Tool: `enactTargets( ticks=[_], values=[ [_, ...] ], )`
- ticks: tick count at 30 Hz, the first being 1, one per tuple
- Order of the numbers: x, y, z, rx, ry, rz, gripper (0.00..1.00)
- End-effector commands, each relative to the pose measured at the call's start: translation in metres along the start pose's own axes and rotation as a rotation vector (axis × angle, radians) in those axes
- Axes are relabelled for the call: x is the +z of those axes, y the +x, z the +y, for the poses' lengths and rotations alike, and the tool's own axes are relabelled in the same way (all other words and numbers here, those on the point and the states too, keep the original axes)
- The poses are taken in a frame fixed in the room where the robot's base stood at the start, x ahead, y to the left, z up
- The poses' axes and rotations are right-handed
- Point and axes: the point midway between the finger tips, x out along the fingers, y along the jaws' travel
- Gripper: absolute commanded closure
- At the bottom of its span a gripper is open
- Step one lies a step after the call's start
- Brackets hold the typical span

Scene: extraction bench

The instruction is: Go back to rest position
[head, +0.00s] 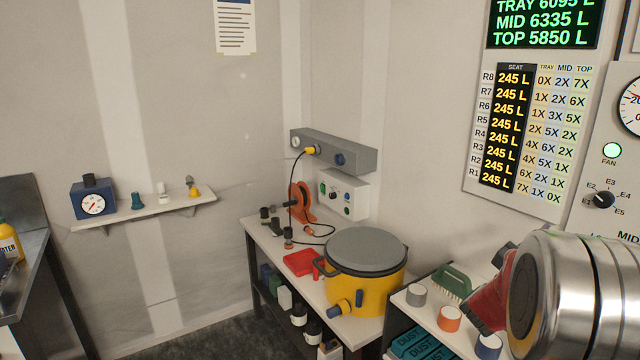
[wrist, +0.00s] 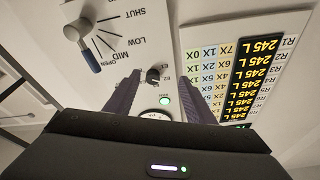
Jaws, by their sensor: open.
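My gripper (wrist: 161,74) shows in the wrist view, its two dark fingers apart with nothing between them. It faces the wall panel, which appears upside down there. A small black selector knob (wrist: 154,76) and a lit green fan lamp (wrist: 165,100) show between the fingers, apart from them as far as I can tell. In the head view the fan lamp (head: 612,150) and the selector knob (head: 604,199) are on the right wall. My metallic and red arm fills the lower right of the head view; the gripper's fingers are not visible there.
A lever dial (wrist: 88,58) marked SHUT, LOW, MID, OPEN is left of the fingers. A seat board (head: 508,128) hangs on the wall. A yellow pot (head: 372,294) with a grey lid stands on the bench.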

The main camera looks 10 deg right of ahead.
Motion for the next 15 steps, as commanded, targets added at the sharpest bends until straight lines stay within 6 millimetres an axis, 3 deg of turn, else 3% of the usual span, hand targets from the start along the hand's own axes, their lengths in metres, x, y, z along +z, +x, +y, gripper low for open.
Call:
enactTargets(
  ticks=[6,11,15],
  values=[
    [0.069,-0.016,-0.014,-0.082,-0.019,-0.264,0.51],
    [0.105,-0.042,-0.026,-0.149,-0.038,-0.454,0.51],
    [0.127,-0.074,-0.039,-0.214,-0.058,-0.612,0.51]
  ],
)
